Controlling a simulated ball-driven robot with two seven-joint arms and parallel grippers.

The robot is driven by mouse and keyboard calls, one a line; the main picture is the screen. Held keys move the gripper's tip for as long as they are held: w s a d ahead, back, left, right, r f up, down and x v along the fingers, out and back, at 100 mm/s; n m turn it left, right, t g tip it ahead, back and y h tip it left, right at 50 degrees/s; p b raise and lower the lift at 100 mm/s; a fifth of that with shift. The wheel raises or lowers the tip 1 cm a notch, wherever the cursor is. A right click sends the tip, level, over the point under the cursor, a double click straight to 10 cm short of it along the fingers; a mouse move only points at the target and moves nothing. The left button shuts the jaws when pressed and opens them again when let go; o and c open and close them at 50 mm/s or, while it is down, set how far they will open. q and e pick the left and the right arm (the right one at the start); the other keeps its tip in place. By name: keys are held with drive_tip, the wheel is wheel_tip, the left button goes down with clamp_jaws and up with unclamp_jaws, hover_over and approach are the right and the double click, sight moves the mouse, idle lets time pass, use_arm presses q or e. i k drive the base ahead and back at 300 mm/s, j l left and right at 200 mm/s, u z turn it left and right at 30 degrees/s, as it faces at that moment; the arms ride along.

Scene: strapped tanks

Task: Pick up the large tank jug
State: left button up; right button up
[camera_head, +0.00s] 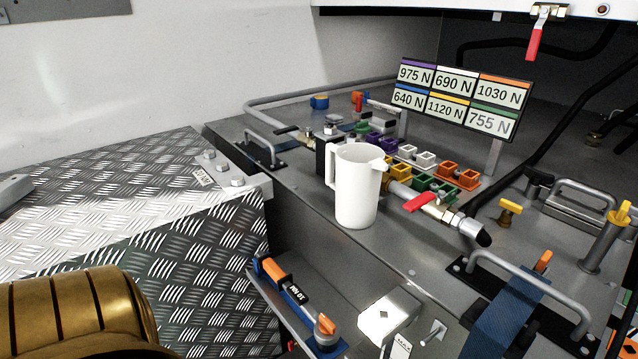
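The large tank jug (356,190) is white, with a spout at its upper right and a handle on its left side. It stands upright on the grey metal tank top, near the front edge, in the middle of the view. No gripper touches it. Neither my left nor my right gripper shows in the head view.
A valve pipe with a red lever (420,202) lies right of the jug. Colored square sockets (440,186) are behind it, below a sign board (459,95) of force values. A grey handrail (530,290) and blue strap (506,318) are front right. Diamond-plate surface (110,215) fills the left.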

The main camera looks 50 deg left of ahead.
sight(360, 166)
drive_tip(key=u, duration=1.3)
